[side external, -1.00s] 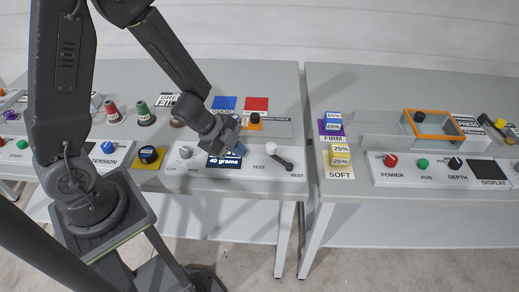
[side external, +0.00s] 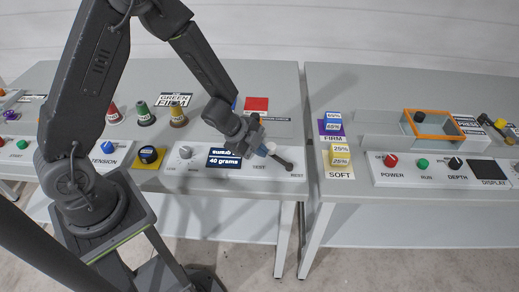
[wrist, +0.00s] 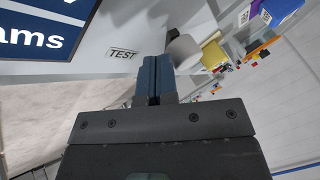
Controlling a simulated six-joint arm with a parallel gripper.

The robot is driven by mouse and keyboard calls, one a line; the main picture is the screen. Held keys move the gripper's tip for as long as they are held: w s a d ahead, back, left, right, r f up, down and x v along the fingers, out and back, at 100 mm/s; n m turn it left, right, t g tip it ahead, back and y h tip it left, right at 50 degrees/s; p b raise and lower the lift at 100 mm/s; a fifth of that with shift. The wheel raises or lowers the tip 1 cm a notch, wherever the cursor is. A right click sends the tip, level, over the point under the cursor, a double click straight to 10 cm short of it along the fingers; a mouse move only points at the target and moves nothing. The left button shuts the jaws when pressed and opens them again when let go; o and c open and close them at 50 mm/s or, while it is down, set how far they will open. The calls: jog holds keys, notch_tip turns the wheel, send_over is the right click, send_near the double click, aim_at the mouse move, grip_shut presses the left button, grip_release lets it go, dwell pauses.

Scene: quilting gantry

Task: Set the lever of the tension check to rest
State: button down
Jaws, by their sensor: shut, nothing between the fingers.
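The tension check is a white panel (side external: 230,168) with a lit display (side external: 224,158) reading 40 grams. Its lever (side external: 282,160) has a dark bar and a pale round knob (side external: 271,147). The knob end leans up and left, on the TEST side; the bar's dark end lies near the REST label (side external: 297,175). My gripper (side external: 263,151) is shut and empty, at the left of the knob. In the wrist view the shut blue fingertips (wrist: 154,68) are beside the grey-white knob (wrist: 184,52). I cannot tell whether they touch. The TEST label (wrist: 123,53) is left of them.
A round dial (side external: 186,152) is on the panel's left. Thread cones (side external: 178,116) and a red square (side external: 256,104) are behind. Yellow blocks (side external: 341,154) stand on the right table, across a gap.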

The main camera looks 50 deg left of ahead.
jog(key=shift+w+a+m+h, duration=0.2)
jog(key=shift+w+m+h, duration=0.15)
jog(key=shift+m, duration=0.15)
jog(key=shift+w+a+m+g+h, duration=0.35)
jog(key=shift+w+m+g, duration=0.3)
jog(key=shift+m, duration=0.25)
jog(key=w+m+g+h, duration=0.1)
jog(key=w+m, duration=0.1)
jog(key=shift+a+m, duration=0.1)
jog(key=shift+m, duration=0.2)
jog(key=w+m+g, duration=0.2)
jog(key=m, duration=0.1)
jog(key=shift+w+m+g+h, duration=0.25)
jog(key=shift+w+m+h, duration=0.05)
jog(key=shift+w+h, duration=0.1)
jog(key=shift+w+d, duration=0.3)
jog(key=shift+w, duration=0.2)
